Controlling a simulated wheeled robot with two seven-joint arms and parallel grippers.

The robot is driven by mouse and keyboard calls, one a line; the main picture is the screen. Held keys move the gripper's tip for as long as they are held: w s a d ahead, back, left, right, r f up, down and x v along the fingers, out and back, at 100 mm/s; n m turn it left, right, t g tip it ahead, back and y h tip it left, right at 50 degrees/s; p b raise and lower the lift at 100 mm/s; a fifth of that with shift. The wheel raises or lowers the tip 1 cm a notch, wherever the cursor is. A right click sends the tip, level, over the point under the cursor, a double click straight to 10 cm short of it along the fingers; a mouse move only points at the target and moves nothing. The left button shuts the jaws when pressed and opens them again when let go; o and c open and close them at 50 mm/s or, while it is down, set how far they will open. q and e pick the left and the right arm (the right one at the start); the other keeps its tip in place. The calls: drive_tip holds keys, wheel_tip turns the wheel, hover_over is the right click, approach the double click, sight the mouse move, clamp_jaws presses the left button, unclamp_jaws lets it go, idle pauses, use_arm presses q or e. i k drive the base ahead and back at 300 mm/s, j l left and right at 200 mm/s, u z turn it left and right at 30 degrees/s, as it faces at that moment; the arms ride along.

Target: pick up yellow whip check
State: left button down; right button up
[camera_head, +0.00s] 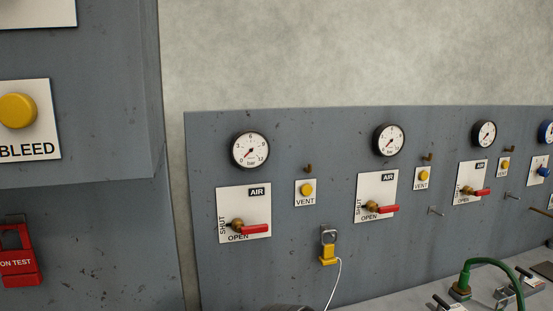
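A small yellow block (328,254) with a grey metal loop hangs on the grey panel below and between the first two gauges. A thin white cord runs down from it. I cannot tell whether it is the yellow whip check, and nothing else in view clearly looks like one. Neither of my grippers can be made out in the head view.
The panel (300,145) carries pressure gauges, red-handled valves and yellow vent buttons. A bench (395,300) at lower right holds a green hose (490,262) and metal fittings. A red lockout tag (18,262) hangs at left. A dark shape at the bottom edge is unclear.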

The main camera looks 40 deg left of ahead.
sight(327, 257)
drive_tip(key=k+l+u, duration=0.1)
drive_tip(key=u, duration=0.25)
drive_tip(key=k+u, duration=0.15)
drive_tip(key=u, duration=0.2)
drive_tip(key=k+l+u, duration=0.1)
drive_tip(key=u, duration=0.2)
drive_tip(key=i+u, duration=0.1)
drive_tip(key=i, duration=0.35)
